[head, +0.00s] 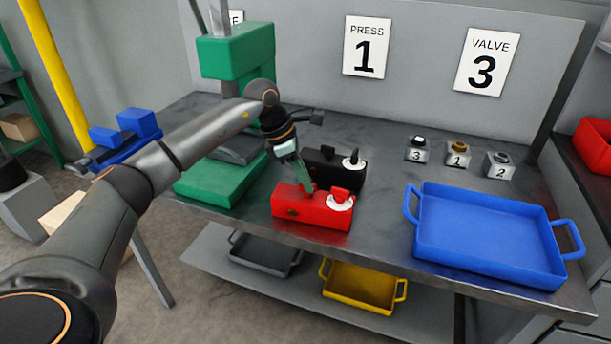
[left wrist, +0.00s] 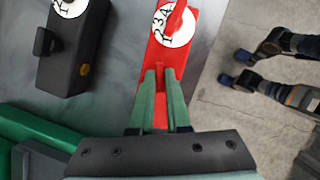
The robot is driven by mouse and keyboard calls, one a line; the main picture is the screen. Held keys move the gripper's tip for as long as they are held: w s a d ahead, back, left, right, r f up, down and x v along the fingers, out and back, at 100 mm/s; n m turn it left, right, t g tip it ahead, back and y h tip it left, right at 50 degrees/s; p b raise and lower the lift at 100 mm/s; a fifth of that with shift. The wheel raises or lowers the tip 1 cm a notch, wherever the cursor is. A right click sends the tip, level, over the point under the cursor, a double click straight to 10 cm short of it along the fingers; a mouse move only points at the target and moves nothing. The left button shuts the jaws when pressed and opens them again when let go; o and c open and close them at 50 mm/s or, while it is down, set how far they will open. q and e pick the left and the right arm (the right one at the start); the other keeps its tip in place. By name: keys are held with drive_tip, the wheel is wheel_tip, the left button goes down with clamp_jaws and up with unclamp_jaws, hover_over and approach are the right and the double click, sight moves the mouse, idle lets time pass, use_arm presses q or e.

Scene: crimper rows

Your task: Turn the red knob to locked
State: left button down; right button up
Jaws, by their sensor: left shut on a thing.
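The red box (head: 310,206) stands near the front edge of the grey table. Its red knob (head: 341,193) sits on a white dial (head: 341,204) at the right end of its top. In the left wrist view, the knob (left wrist: 180,18) and the dial with black digits (left wrist: 173,32) are beyond my fingertips. My left gripper (head: 307,189) points down at the box's left part, apart from the knob. Its green fingers (left wrist: 160,76) are shut on the red box's handle, which they mostly hide. My right gripper is not in view.
A black box (head: 325,168) with its own knob stands just behind the red one. A green press (head: 225,185) is to the left. A blue tray (head: 418,250) and several small numbered valves (head: 457,155) are to the right. Dark jointed shapes with blue ends show over the floor (left wrist: 245,110).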

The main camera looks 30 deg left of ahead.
use_arm(q)
drive_tip(key=m+g, duration=0.1)
drive_tip(key=m, duration=0.2)
drive_tip(key=shift+w+h+p, duration=0.1)
drive_tip(key=shift+h+p, duration=0.25)
drive_tip(key=shift+h, duration=0.05)
drive_tip(key=shift+m, duration=0.5)
drive_tip(key=c, duration=0.9)
unclamp_jaws()
drive_tip(key=shift+g, duration=0.3)
drive_tip(key=v, duration=1.2)
drive_tip(key=shift+r, duration=0.25)
